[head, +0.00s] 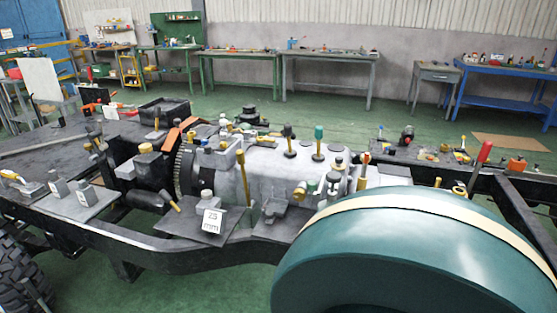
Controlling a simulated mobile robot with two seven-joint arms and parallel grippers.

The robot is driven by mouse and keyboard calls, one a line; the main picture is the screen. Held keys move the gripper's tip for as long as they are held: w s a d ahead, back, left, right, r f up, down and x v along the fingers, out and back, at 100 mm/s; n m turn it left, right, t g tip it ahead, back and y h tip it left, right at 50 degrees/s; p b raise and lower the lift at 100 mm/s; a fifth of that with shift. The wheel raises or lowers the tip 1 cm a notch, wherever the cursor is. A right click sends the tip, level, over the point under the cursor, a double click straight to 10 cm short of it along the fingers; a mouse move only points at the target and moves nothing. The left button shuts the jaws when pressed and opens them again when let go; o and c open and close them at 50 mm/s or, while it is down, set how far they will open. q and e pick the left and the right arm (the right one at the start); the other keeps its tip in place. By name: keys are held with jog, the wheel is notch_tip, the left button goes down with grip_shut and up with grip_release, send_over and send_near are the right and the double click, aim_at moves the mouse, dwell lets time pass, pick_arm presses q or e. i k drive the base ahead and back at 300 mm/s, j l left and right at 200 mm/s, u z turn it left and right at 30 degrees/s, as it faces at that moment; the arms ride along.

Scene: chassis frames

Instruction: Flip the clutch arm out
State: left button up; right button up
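The chassis frame (150,240) crosses the view, with a grey engine and gearbox block (275,170) mounted in its middle. A dark toothed flywheel ring (185,165) stands at the left end of the block. A yellow-tipped lever (243,175) stands nearly upright at the block's near side. A shorter yellow-handled lever (170,200) sits tilted, lower left of the ring. I cannot tell which of these levers is the clutch arm, or whether it is folded in or out. Neither of my grippers shows in the head view.
A large teal rounded body with a cream band (400,260) fills the lower right and hides part of the frame. A white tag (212,221) stands on a dark plate near the block. Workbenches (330,57) line the back wall, with open green floor before them.

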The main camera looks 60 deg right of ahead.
aim_at(240, 155)
jog(key=z, duration=1.6)
jog(key=i+j+z, duration=0.1)
jog(key=i+j, duration=0.05)
